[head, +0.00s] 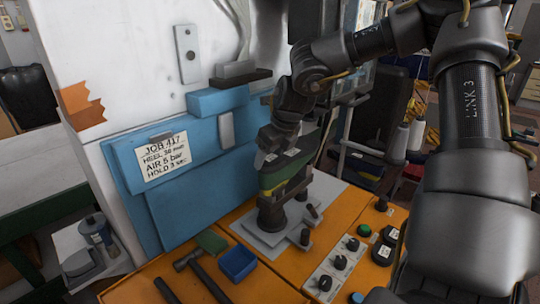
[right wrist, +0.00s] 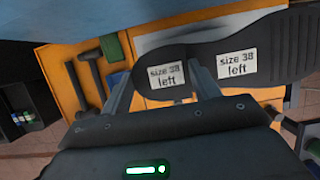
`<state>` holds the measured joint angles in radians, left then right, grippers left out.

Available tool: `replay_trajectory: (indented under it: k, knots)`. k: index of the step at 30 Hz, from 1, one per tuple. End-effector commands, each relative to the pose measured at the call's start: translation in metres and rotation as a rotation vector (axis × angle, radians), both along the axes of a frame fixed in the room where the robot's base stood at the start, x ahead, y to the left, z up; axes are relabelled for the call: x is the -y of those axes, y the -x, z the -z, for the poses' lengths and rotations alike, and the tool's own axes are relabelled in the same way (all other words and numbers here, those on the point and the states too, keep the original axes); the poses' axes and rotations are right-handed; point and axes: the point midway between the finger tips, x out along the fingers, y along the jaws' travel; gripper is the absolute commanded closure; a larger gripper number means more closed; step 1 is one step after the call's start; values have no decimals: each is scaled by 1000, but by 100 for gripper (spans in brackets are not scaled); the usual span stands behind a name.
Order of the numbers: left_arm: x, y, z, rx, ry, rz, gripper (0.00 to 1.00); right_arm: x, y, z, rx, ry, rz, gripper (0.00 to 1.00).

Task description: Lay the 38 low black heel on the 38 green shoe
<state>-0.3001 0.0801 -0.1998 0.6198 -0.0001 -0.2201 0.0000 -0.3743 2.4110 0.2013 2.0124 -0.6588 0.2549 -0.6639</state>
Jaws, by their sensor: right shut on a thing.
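The green shoe (head: 292,174) is sole up on a dark post in the middle of the head view. Its dark sole (right wrist: 283,48) fills the upper right of the right wrist view and carries a "size 38 left" label. My right gripper (head: 272,146) is at the heel end of the shoe. It is shut on the black heel (right wrist: 146,85), which also has a "size 38 left" label. The heel lines up with the end of the sole. I cannot tell whether the heel touches the sole. My left gripper is out of view.
The shoe's post stands on a grey plate (head: 256,237) on the orange bench (head: 268,278). A hammer (head: 200,274), a blue tray (head: 238,263) and a green block (head: 212,242) lie to the left. A control panel (head: 338,264) is at the right. A blue machine front (head: 190,195) rises behind.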

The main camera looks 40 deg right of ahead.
Motion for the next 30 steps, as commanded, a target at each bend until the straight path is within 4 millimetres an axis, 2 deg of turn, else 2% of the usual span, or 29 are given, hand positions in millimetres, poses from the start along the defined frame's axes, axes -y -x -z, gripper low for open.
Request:
replay_trajectory:
  k: [2,3,9,17,20,23,30]
  knots:
    - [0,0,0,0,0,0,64,0,0,0,0,0,0,61]
    - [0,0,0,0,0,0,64,0,0,0,0,0,0,38]
    - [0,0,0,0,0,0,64,0,0,0,0,0,0,13]
    - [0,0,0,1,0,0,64,0,0,-1,0,0,0,13]
    - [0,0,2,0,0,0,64,0,2,-6,2,0,-1,13]
    - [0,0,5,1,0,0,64,0,7,-20,5,1,-1,13]
    - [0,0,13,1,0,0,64,1,26,-65,6,2,0,13]
